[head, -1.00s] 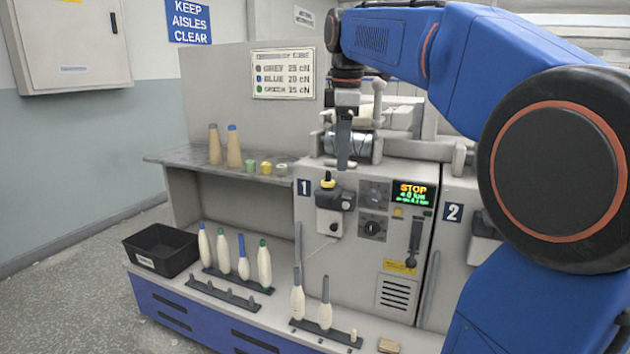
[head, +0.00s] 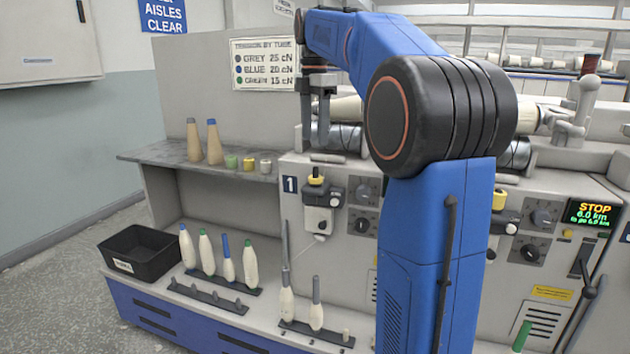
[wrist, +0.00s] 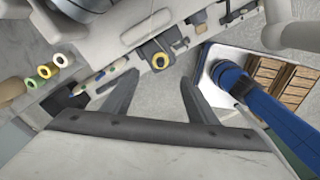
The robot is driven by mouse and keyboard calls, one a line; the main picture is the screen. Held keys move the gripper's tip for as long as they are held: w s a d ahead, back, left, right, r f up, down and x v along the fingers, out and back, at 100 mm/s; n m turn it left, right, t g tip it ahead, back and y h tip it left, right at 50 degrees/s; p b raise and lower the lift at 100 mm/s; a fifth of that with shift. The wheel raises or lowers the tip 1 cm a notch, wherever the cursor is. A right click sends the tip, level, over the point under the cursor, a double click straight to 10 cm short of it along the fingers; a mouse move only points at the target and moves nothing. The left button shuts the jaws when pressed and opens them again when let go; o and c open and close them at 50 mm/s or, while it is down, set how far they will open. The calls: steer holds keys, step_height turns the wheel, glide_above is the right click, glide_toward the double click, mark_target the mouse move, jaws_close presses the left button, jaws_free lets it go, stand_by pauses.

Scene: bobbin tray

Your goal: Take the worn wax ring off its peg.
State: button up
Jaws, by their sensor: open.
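The wax ring on its peg is a small yellow ring (head: 316,180) around a dark peg at unit 1, on top of a pale tensioner block (head: 321,212). How worn the ring is cannot be told at this size.
Green (head: 232,161), yellow (head: 249,164) and pale (head: 266,166) rings stand on the shelf (head: 150,155) beside two cones. A black bin (head: 140,253) sits lower left. A shiny drum lies behind the gripper. Unit 2 has another yellow ring (head: 499,199).

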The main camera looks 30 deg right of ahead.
mark_target(316, 170)
step_height(316, 170, down, 11)
steer(key=shift+d+f, duration=0.1)
steer(key=shift+d, duration=0.05)
steer(key=c, duration=1.1)
